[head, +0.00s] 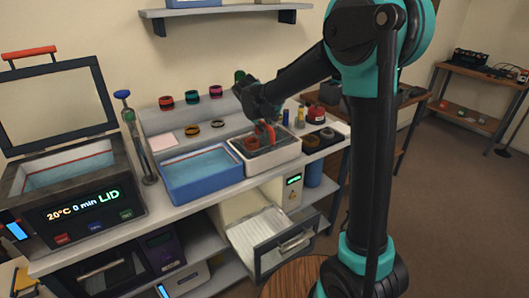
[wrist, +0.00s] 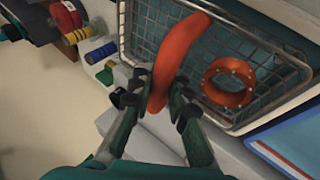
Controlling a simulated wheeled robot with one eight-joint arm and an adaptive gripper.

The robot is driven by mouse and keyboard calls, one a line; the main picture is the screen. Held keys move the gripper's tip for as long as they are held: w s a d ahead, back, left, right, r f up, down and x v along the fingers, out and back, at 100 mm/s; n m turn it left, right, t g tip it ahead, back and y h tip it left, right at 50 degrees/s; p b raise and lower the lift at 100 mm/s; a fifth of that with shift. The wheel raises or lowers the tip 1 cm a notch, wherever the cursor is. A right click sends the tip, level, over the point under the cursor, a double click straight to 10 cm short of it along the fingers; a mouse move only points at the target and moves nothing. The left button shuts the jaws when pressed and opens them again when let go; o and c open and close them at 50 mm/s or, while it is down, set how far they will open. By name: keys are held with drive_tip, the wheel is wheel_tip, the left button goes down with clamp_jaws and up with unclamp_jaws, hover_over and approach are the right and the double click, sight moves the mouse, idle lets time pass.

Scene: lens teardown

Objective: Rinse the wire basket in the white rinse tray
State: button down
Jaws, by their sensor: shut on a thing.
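The white rinse tray (head: 277,158) stands on the bench, right of a blue tray of liquid. The wire basket (wrist: 130,38) sits within the white tray's outline in the head view; whether it touches the tray floor I cannot tell. Its orange-red handle (wrist: 172,55) arches up; the handle also shows in the head view (head: 266,129). An orange ring with small holes (wrist: 228,82) lies inside the basket. My gripper (wrist: 160,88) is shut on the handle, with a finger on each side. In the head view my gripper (head: 262,118) is above the white tray.
The blue tray (head: 207,193) is close on the left, beside the lidded 20°C bath (head: 85,215). Rings on a raised shelf (head: 190,98) stand behind. Small bottles and a red container (head: 315,114) crowd the right. An open drawer (head: 262,238) juts out below.

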drive_tip(key=shift+r, duration=3.05)
drive_tip(key=shift+f, duration=0.1)
